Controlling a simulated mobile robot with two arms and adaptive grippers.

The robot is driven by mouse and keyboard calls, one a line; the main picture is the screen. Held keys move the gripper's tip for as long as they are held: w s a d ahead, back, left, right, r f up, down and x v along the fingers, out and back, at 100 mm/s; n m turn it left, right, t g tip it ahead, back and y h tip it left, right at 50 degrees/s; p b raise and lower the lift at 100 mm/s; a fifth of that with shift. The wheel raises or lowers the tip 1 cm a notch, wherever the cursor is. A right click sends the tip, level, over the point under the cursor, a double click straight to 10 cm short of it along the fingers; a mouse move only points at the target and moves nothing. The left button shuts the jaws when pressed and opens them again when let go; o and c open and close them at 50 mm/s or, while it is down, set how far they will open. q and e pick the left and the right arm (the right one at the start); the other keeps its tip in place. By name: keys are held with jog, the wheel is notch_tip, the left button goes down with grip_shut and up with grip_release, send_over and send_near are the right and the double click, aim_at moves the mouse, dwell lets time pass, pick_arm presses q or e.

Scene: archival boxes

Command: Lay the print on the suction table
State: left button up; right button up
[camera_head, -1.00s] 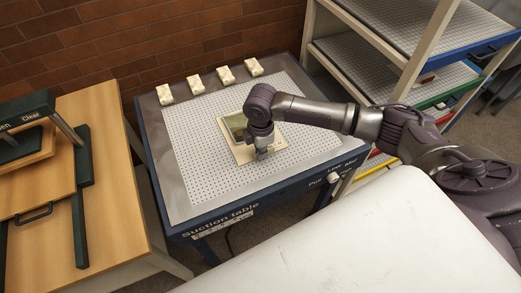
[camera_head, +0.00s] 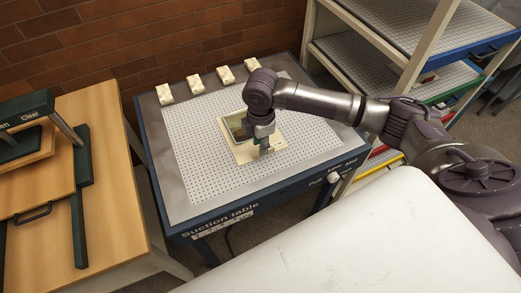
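The print (camera_head: 241,152), a cream sheet with a small green-brown picture, lies on or just above the perforated top of the suction table (camera_head: 197,170), near its middle. My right gripper (camera_head: 265,150) points down over the print's right part, and the wrist hides some of the picture. The fingers are too small and hidden to tell whether they are open or shut, or whether they touch the sheet. My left gripper is not in view.
Several cream weights (camera_head: 196,84) stand along the table's back edge. A wooden bench (camera_head: 110,175) with a green-framed press (camera_head: 40,120) stands left. A rack with perforated shelves (camera_head: 400,80) stands at the right. The perforated top around the print is clear.

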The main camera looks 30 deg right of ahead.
notch_tip(320, 180, up, 8)
jog(key=shift+b, duration=0.3)
dwell(1.1)
